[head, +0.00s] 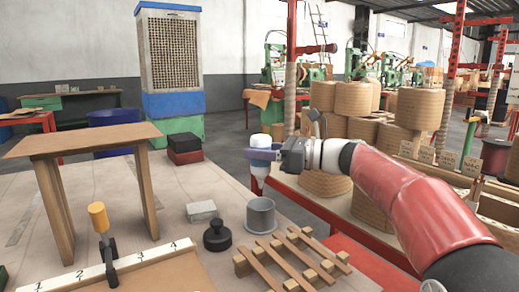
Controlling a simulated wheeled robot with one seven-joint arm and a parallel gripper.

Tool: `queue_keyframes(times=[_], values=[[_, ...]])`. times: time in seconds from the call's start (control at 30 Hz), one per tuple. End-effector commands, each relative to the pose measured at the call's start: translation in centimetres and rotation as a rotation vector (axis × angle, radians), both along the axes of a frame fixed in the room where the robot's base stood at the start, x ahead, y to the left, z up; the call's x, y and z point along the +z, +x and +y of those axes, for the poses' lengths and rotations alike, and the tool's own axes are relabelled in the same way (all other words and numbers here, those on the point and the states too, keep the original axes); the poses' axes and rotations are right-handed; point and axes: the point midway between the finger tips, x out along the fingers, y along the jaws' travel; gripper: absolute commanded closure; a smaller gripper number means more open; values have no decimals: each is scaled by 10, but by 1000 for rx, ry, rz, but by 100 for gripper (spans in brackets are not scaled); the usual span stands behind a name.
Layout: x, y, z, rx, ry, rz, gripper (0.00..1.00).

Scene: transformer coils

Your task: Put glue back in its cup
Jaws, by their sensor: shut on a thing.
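The glue (260,169) is a white bottle that narrows toward its lower end. My gripper (262,155) is shut on it around the middle and holds it roughly upright. The purple-blue fingers hide part of the bottle. A grey, round, open-topped cup (261,217) stands on the table below the bottle in the picture. The bottle appears apart from the cup, with its lower end above the rim. The inside bottom of the cup is hidden.
A small wooden stand (84,139) and a numbered board (135,262) are farther left. Wound coils (415,108) stand behind my arm.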

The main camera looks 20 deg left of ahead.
Motion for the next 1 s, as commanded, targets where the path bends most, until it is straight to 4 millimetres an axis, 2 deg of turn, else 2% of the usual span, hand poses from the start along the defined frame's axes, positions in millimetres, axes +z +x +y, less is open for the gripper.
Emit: queue_keyframes(times=[0.27, 1.0], values=[[-11, 0, 0, 1, 0, -1, 83], [-68, 0, 0, -1, 0, 1, 83]])
